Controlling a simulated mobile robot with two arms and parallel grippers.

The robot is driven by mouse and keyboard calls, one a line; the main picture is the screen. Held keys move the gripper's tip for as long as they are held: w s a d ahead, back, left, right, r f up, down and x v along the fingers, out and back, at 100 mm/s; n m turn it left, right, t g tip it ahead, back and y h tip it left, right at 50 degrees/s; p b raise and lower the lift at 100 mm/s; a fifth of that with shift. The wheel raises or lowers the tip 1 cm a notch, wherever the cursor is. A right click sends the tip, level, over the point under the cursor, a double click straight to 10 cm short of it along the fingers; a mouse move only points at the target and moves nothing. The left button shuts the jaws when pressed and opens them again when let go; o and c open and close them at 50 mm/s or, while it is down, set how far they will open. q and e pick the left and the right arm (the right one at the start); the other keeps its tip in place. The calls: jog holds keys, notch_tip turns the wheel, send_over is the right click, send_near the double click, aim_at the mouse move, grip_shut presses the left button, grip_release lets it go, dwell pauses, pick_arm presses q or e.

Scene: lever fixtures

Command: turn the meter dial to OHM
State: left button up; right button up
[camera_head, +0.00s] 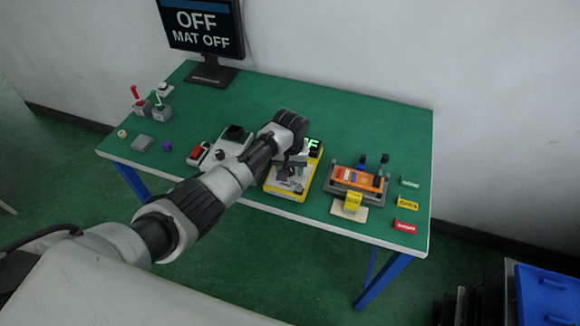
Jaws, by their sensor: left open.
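The meter (272,188) is a yellow-edged box lying on the green table, right of the table's middle. A green-lit display (313,143) shows at its far right end, partly covered by my arm, with only an "F" readable. My left gripper (289,180) is over the meter's face and is open. The dial is hidden under the gripper and wrist, so its setting cannot be seen. I cannot tell whether the fingers touch the dial. My right gripper is not in view.
A monitor (203,27) reading "OFF MAT OFF" stands at the back left. Lever boxes (161,111) are at the left. An orange fixture (357,180) is right of the meter, with small coloured tags (405,226) near the right edge. The table's back middle is clear.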

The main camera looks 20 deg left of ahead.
pick_arm(q)
jog(key=c, duration=0.9)
jog(key=shift+m, duration=0.3)
jog(key=shift+r+m+p, duration=0.1)
jog(key=shift+m+p, duration=0.35)
jog(key=shift+m, duration=0.15)
jog(key=shift+m+p, duration=0.35)
jog(key=shift+m, duration=0.85)
jog(key=shift+m+p, duration=0.4)
jog(key=shift+m, duration=1.9)
